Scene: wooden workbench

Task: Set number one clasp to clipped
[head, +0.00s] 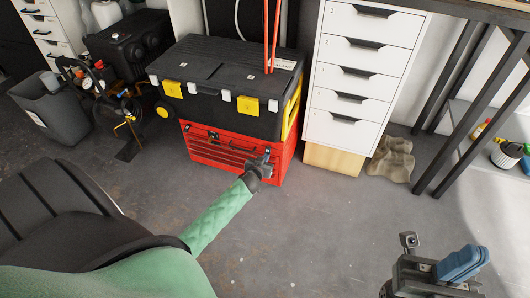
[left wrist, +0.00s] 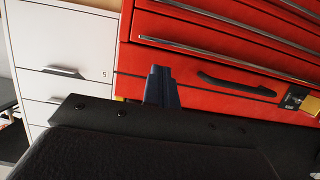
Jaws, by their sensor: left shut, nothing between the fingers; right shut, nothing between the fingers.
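The red tool chest (head: 222,151) stands on the floor under a black toolbox (head: 215,72). The toolbox front carries yellow clasps (head: 172,89) and white ones (head: 226,95). I cannot tell which clasp is number one, or its setting. In the left wrist view, the red chest front (left wrist: 215,62) shows a black handle (left wrist: 237,84) and a small dark-and-brassy fitting (left wrist: 293,97) at the right edge. My left gripper (head: 264,162) is in front of the chest's right part; its shut, empty fingers (left wrist: 161,86) show against the red front. My right gripper (head: 462,263) is shut and empty, at lower right.
A white drawer cabinet (head: 362,75) stands right of the chest, with a beige sack (head: 391,160) beside it. Two red rods (head: 272,35) rise in front of the wall above the toolbox. A compressor (head: 100,85) stands left. The grey floor (head: 330,220) in front is clear.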

